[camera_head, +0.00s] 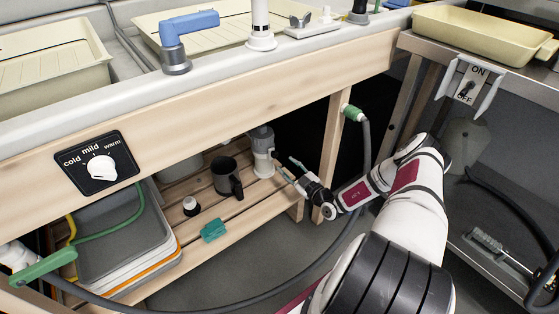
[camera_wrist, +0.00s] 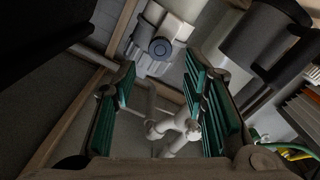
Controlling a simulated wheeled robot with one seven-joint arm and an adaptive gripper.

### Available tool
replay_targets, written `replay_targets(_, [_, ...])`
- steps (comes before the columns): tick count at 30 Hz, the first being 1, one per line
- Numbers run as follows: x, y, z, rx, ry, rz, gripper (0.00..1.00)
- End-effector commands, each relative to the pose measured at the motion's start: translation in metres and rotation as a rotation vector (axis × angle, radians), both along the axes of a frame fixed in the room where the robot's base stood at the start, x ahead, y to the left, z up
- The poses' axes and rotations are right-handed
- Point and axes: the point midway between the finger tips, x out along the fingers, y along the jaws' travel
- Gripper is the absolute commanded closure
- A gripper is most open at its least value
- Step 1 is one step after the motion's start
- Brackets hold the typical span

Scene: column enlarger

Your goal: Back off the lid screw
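My gripper (camera_head: 285,164) is under the sink's wooden front, just right of a pale grey-white cylindrical fitting (camera_head: 262,152) that stands on the slatted shelf. In the wrist view my gripper (camera_wrist: 159,72) is open, its green-padded fingers wide apart with nothing between the pads. A whitish body with a round blue-grey knob (camera_wrist: 161,48) shows beyond the fingertips, apart from them. I cannot tell for sure whether this knob is the lid screw. The head view does not show any screw clearly.
A dark jug (camera_head: 226,178), a small white-capped bottle (camera_head: 190,206) and a teal block (camera_head: 214,231) are on the shelf (camera_head: 205,208). A wooden leg (camera_head: 333,140) and a grey hose (camera_head: 367,160) are close to my arm. White pipes (camera_wrist: 172,128) show between the fingers.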

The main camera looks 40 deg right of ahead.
Motion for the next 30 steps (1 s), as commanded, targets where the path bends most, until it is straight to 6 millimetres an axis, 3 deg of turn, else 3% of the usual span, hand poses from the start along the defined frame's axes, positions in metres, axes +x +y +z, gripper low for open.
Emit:
replay_targets(26, [0.064,0.003,0.0,-0.004,0.0,0.004,0.6])
replay_targets(30, [0.064,0.003,0.0,-0.003,0.0,0.002,0.6])
